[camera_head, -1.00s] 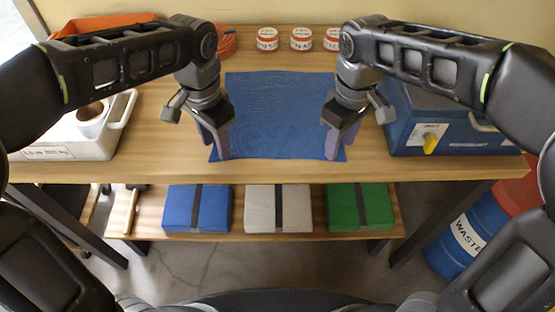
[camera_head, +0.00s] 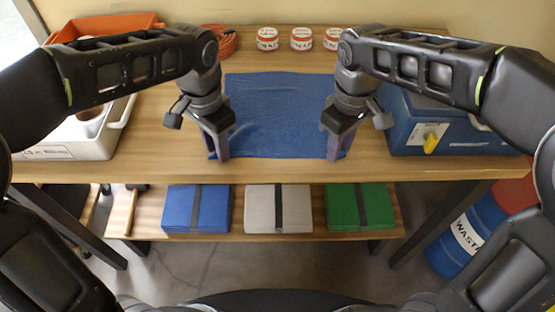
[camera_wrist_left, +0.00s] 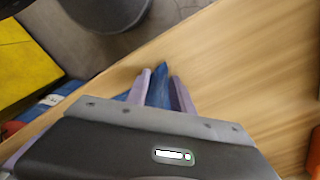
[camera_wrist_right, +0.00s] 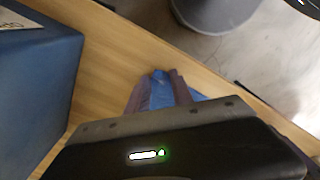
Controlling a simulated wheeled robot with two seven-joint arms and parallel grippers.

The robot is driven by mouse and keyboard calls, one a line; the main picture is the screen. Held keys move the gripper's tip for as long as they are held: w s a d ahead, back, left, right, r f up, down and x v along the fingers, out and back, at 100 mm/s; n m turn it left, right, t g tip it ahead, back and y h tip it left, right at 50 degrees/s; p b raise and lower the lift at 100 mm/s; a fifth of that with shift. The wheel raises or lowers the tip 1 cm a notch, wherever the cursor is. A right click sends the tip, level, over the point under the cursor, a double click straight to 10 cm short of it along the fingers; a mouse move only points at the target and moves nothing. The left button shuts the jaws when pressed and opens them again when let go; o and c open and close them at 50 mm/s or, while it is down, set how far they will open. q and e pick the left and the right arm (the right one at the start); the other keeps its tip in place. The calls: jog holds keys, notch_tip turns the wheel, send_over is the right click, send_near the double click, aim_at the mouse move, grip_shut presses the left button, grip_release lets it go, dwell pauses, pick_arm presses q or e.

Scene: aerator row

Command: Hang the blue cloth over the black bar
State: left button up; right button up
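The blue cloth (camera_head: 275,110) lies spread on the wooden table in the head view, with light creases near its left side. My left gripper (camera_head: 222,156) is at its front left corner. In the left wrist view, blue cloth fills the narrow space between the left fingertips (camera_wrist_left: 159,78). My right gripper (camera_head: 334,157) is at the front right corner. The right wrist view likewise shows cloth between the fingertips (camera_wrist_right: 160,82). Both grippers appear shut on the cloth, though the fingers partly hide the grip. I cannot make out a black bar.
A white bin (camera_head: 75,140) stands at left, and an orange tray (camera_head: 105,25) behind it. A blue box (camera_head: 450,125) stands at right. Several white-and-red jars (camera_head: 301,39) stand at the back. Folded blue (camera_head: 197,208), grey (camera_head: 278,208) and green (camera_head: 360,207) packs lie on the lower shelf.

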pick_arm(q)
jog(key=shift+a+f, duration=0.1)
grip_shut()
pick_arm(e)
jog(key=shift+d+f, duration=0.1)
grip_shut()
dwell(0.3)
